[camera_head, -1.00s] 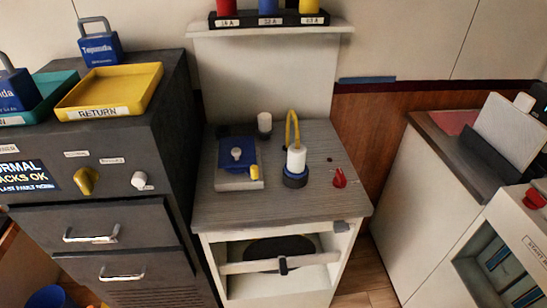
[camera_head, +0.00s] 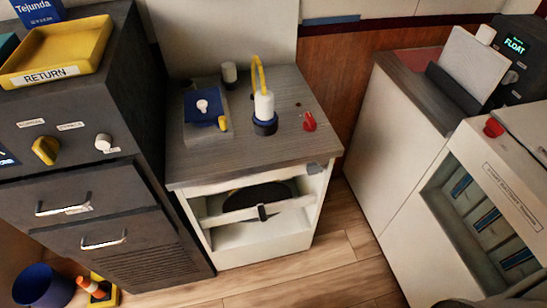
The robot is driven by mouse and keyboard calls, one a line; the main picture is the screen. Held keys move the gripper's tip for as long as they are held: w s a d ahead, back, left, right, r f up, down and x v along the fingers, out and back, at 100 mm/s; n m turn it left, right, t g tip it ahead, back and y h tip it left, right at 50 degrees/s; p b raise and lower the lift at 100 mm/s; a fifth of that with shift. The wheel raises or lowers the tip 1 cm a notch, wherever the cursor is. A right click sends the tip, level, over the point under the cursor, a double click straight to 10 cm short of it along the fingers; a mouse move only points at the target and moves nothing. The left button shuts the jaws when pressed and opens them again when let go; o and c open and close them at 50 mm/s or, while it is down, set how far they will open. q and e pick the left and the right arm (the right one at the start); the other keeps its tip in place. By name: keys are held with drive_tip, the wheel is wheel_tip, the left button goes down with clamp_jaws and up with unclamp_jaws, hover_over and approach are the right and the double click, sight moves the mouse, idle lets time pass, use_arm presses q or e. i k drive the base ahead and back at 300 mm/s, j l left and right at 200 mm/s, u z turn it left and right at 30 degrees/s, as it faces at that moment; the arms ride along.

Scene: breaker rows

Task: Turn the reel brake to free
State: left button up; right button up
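A small wooden-topped cabinet (camera_head: 250,155) stands in the middle. A red knob (camera_head: 309,121) sits on the right side of its top; no label on it is readable. A white and blue plug-like piece (camera_head: 264,112) with a yellow looped cable (camera_head: 257,72) stands left of the knob. A dark round reel (camera_head: 262,192) lies in the cabinet's open bay, behind a pale bar (camera_head: 250,212) with a black clip (camera_head: 262,213). Which part is the reel brake, and its setting, I cannot tell. Neither gripper is in view.
A dark drawer cabinet (camera_head: 90,165) with a yellow RETURN tray (camera_head: 60,52) is at left. A blue bin (camera_head: 42,287) is lower left. The wooden floor (camera_head: 300,270) in front is clear.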

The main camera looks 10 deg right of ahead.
sight(313, 169)
drive_tip(key=z, duration=1.15)
drive_tip(key=k+z, duration=0.5)
drive_tip(key=k, duration=0.55)
